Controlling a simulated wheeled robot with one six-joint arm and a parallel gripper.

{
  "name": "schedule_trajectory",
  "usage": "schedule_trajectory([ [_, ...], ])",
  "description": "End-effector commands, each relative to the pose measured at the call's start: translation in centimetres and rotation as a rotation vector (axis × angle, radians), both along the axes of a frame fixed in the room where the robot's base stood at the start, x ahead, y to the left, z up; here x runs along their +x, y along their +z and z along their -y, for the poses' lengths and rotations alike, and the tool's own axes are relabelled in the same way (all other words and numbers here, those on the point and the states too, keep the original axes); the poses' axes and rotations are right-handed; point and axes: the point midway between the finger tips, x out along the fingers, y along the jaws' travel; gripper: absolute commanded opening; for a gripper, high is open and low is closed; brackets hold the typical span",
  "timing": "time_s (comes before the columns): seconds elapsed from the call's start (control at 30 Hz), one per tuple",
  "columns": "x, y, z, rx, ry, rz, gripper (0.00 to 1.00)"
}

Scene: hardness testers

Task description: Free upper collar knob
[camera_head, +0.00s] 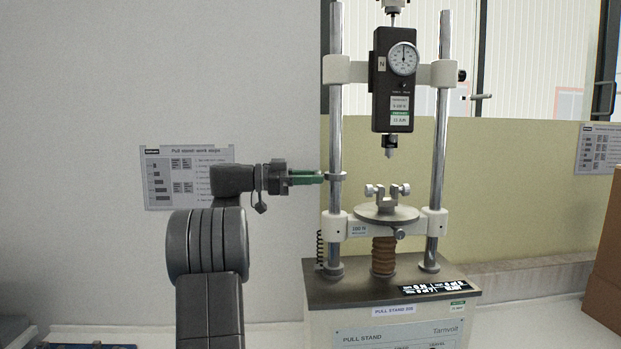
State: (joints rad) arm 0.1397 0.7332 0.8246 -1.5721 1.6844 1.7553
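The pull stand (392,290) has two upright steel columns. A small metal collar (337,177) sits on the left column, above the white lower crosshead clamp. My gripper (320,177), with green fingers, points right from the left side, level with this collar. Its tips are at or very close to the collar's left side; contact cannot be told. Any knob on that side of the collar is hidden by the fingers, and I cannot see whether they hold it. A dark knob (462,75) shows at the right end of the upper crosshead (436,74).
A black force gauge (394,80) with a round dial hangs between the columns. Below it is a round plate (387,214) with a clamp on top. A coiled cord (320,248) hangs by the left column. A cardboard box (605,265) stands at the far right.

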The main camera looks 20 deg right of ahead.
Motion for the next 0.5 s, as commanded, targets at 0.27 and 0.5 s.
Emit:
schedule_trajectory([
  [0.27,-0.02,0.06,-0.02,0.002,0.000,-0.011,0.00],
  [0.5,-0.03,0.11,-0.03,0.024,0.000,-0.096,0.00],
])
